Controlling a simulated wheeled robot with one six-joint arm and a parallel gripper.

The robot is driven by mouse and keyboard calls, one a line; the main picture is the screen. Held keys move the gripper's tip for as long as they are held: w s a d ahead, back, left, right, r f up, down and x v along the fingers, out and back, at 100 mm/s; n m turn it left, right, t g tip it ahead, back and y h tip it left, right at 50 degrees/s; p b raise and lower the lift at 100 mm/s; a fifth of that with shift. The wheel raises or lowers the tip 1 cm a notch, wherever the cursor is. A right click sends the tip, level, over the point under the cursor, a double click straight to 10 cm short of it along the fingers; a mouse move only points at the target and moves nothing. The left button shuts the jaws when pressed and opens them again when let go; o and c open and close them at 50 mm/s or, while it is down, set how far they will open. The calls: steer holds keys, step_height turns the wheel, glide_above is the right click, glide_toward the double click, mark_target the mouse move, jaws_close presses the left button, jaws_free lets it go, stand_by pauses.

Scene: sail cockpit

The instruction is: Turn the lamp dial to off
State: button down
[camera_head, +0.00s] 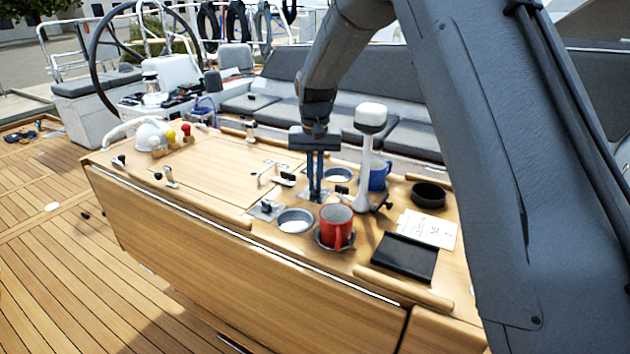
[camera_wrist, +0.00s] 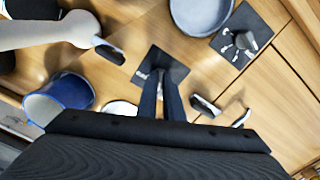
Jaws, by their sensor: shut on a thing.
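A dial sits on a small dark square plate (camera_wrist: 144,73) with white marks, set in the wooden table top (camera_head: 218,157). My gripper (camera_head: 316,192) points straight down with its fingers close together, shut on this dial; the fingertips (camera_wrist: 167,77) hide most of it. A second dial (camera_wrist: 246,41) on a like plate lies to the right in the wrist view; its plate (camera_head: 267,209) shows left of my gripper in the head view. A white lamp (camera_head: 369,117) on a stem stands just right of my gripper. I cannot read either dial's marks.
A red mug (camera_head: 335,228), a blue mug (camera_head: 379,175), an empty cup holder (camera_head: 295,221), a black bowl (camera_head: 428,195), a black tray (camera_head: 404,257) and a white card (camera_head: 427,229) are close by. A small lever (camera_wrist: 205,106) lies right of the fingers.

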mark_target(315, 185)
steer(key=n, duration=0.6)
steer(key=shift+w+r+n, duration=0.1)
steer(key=shift+n, duration=0.2)
stand_by(0.5)
steer(key=c, duration=1.9)
jaws_free()
step_height(315, 185, up, 8)
steer(key=b, duration=0.2)
steer(key=shift+b, duration=0.3)
